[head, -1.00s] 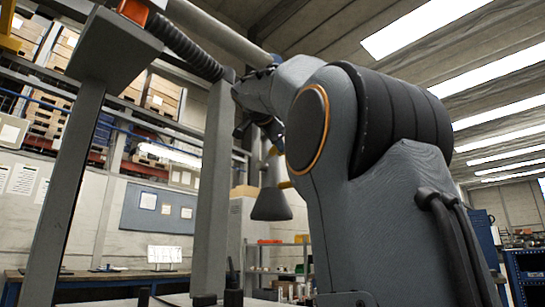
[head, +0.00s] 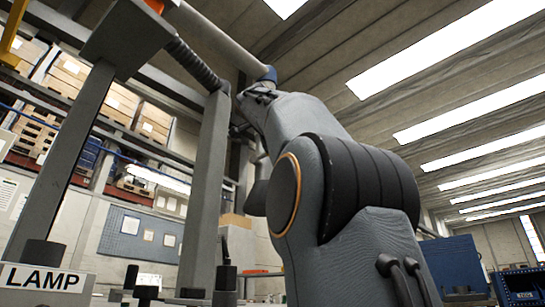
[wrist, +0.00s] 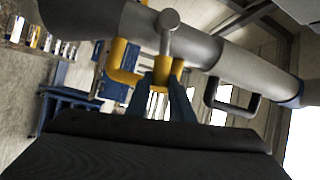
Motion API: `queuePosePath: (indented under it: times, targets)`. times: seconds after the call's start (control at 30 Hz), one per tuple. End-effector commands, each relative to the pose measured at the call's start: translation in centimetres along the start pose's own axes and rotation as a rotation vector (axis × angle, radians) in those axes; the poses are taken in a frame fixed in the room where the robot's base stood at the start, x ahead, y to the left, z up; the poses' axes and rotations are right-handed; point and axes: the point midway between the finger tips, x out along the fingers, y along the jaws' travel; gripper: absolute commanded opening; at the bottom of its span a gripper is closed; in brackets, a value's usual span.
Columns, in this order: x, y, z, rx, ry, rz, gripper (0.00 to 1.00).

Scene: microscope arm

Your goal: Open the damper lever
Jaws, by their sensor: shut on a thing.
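In the wrist view, a grey lever (wrist: 169,34) with a round knob stands out in front of a thick grey pipe (wrist: 205,48). In the head view, the pipe (head: 222,42) runs to a blue collar at upper middle. My own arm hides the gripper and lever there.
A yellow bracket (wrist: 122,68) and a black loop handle (wrist: 232,100) hang from the pipe on either side of my gripper. In the head view, grey posts (head: 205,190) stand left of my arm, with a LAMP sign (head: 44,279) low at left.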

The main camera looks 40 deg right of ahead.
Motion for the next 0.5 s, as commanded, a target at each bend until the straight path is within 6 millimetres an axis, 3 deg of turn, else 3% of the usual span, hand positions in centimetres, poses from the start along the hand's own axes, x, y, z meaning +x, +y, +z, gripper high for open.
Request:
queuePosePath:
  times: [0.5]
  targets:
    - [-0.14, 1.25, 0.28, 0.108, 0.023, -0.044, 0.00]
